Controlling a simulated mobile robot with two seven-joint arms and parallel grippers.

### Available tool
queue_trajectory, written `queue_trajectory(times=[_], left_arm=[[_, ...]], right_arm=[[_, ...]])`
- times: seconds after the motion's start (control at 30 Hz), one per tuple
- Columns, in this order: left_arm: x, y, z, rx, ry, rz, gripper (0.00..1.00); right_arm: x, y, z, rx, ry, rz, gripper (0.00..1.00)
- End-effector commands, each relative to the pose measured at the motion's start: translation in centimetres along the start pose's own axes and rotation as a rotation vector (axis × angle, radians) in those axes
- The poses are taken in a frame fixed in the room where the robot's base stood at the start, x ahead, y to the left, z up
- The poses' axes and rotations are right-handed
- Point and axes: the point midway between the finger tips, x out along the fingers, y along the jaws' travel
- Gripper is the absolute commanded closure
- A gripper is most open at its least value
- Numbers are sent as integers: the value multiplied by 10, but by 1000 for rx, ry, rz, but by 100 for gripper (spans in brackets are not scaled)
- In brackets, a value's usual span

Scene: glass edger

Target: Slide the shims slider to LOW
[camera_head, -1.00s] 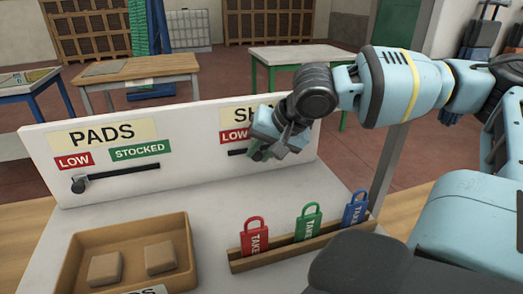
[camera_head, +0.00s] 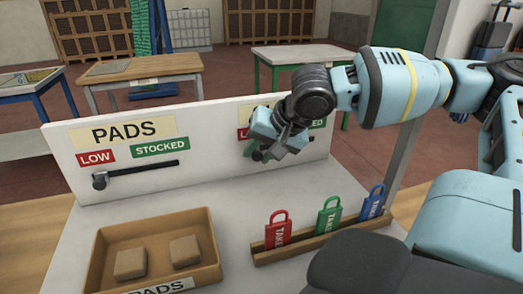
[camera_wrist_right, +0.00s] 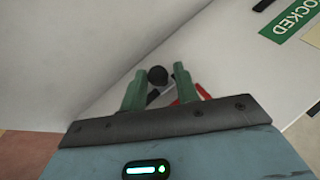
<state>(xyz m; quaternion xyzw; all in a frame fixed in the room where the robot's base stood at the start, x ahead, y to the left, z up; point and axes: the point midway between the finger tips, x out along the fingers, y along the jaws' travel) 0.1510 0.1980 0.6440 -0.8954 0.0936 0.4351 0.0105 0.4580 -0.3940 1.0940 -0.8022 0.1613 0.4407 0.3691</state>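The white board (camera_head: 205,135) carries a PADS slider with its dark knob (camera_head: 100,181) at the LOW end. The shims slider on the board's right half is mostly covered by my right gripper (camera_head: 262,148); edges of its red and green labels show. In the right wrist view, the shims knob (camera_wrist_right: 157,75), round and black, sits between the two green fingertips of my right gripper (camera_wrist_right: 158,72). The fingers are apart, with gaps beside the knob. Part of the red LOW label (camera_wrist_right: 188,93) shows behind them; the green STOCKED label (camera_wrist_right: 290,20) is at upper right. My left gripper is out of view.
A brown PADS tray (camera_head: 200,222) with two tan blocks stands in front of the board. A wooden rack (camera_head: 300,242) holds red, green and blue tags to its right. Work tables stand behind the board.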

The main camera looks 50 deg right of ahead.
Motion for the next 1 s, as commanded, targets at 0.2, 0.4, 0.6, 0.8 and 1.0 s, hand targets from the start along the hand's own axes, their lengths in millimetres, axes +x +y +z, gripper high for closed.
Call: queue_trajectory(times=[0.2,0.4,0.6,0.8,1.0], left_arm=[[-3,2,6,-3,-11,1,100],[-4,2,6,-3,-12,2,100],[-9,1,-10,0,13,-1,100],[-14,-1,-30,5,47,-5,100],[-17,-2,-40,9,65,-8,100]], right_arm=[[0,0,-1,0,2,2,56],[-3,0,-2,0,4,1,56],[-28,-2,-3,1,9,-5,56],[-60,-3,-2,0,8,-9,56],[-78,-2,-2,0,6,-4,56]])
